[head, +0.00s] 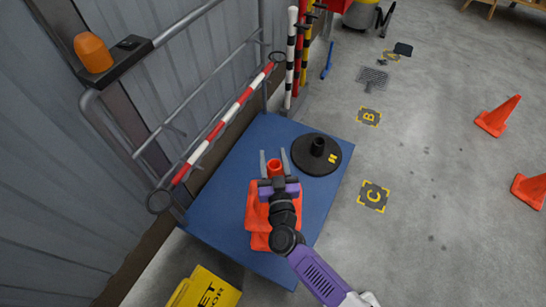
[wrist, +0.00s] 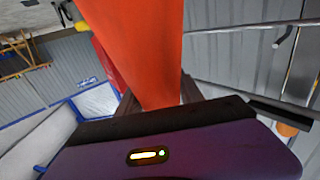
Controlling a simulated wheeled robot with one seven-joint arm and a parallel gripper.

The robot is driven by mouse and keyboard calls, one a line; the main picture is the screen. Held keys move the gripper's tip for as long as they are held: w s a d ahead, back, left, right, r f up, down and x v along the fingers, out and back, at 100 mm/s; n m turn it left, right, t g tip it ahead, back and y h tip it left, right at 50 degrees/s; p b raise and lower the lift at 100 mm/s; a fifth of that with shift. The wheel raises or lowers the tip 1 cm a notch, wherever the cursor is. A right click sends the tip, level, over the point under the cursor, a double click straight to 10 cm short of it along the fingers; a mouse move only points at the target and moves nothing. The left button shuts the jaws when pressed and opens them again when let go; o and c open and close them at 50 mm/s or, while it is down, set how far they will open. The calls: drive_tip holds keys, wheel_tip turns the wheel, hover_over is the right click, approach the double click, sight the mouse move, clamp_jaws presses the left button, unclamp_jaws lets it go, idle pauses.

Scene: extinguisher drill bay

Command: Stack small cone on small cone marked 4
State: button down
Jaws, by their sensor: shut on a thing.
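My gripper (head: 274,160) is shut on an orange small cone (head: 274,168), whose open top shows between the two fingers in the head view. The held cone (wrist: 135,45) fills the upper middle of the wrist view, between the fingers. Below my gripper, orange cone shapes (head: 257,215) show on the blue platform, partly hidden by my arm. I cannot tell how many cones are there, or whether the held cone touches them. No number 4 is readable on any cone.
The blue platform (head: 235,165) also bears a round black base (head: 330,165) with a yellow letter. A red-and-white bar (head: 225,122) and grey rails line its left side.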

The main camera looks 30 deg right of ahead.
wheel_tip(320, 180, down, 14)
drive_tip(key=b, duration=1.5)
drive_tip(key=shift+r, duration=0.1)
drive_tip(key=shift+s+p, duration=0.1)
drive_tip(key=shift+p, duration=0.6)
idle(0.4)
idle(0.4)
drive_tip(key=shift+f+b, duration=5.15)
drive_tip(key=shift+f, duration=1.75)
drive_tip(key=c, duration=0.7)
unclamp_jaws()
drive_tip(key=shift+r, duration=0.1)
drive_tip(key=shift+a, duration=0.1)
drive_tip(key=shift+p+v, duration=1.05)
drive_tip(key=shift+v, duration=2.85)
